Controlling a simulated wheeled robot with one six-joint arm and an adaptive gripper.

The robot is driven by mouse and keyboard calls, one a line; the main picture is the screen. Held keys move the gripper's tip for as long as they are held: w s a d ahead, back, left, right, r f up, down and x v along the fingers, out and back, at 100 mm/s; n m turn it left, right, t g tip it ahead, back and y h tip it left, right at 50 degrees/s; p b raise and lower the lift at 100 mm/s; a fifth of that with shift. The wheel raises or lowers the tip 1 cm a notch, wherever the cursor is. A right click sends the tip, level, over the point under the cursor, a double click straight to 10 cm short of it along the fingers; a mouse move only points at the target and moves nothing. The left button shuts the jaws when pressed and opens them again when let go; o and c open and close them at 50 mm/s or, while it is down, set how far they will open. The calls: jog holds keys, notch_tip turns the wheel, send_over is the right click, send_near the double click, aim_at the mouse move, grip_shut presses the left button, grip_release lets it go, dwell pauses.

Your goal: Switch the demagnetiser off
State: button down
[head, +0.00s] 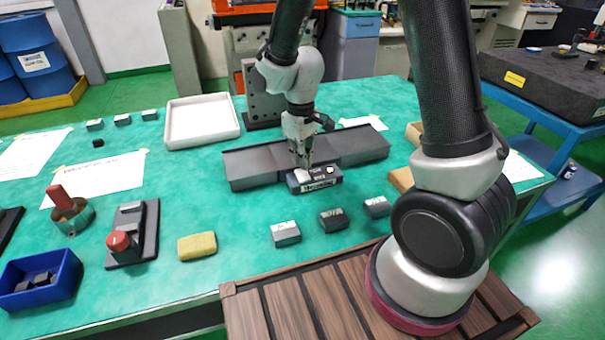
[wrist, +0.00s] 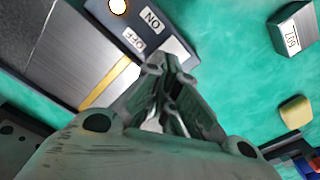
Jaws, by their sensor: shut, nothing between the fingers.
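In the wrist view the box carries an ON label (wrist: 152,20), an OFF label (wrist: 133,40) and a pale, bright round lamp (wrist: 118,6); the lamp looks yellow in the head view. My gripper (head: 302,163) is shut and empty, pointing down at the OFF end of the box. Its fingers hide the switch; I cannot tell whether they touch.
Several grey blocks (head: 286,234) and a yellow sponge (head: 197,246) lie in front. A red-knobbed fixture (head: 132,240) and a blue bin (head: 42,278) stand at left. A white tray (head: 201,120) is behind. Green table between them is free.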

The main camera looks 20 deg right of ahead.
aim_at(303, 172)
jog(key=shift+f, duration=0.85)
dwell(0.3)
jog(key=shift+r, duration=3.55)
jog(key=shift+s+d, duration=0.15)
jog(key=shift+s, duration=0.2)
jog(key=s+d+r+m+t, duration=0.4)
jog(key=s+d+r+m, duration=0.2)
jog(key=s+d+r, duration=0.8)
jog(key=s+r, duration=0.4)
jog(key=shift+s+d, duration=0.15)
jog(key=shift+d, duration=0.15)
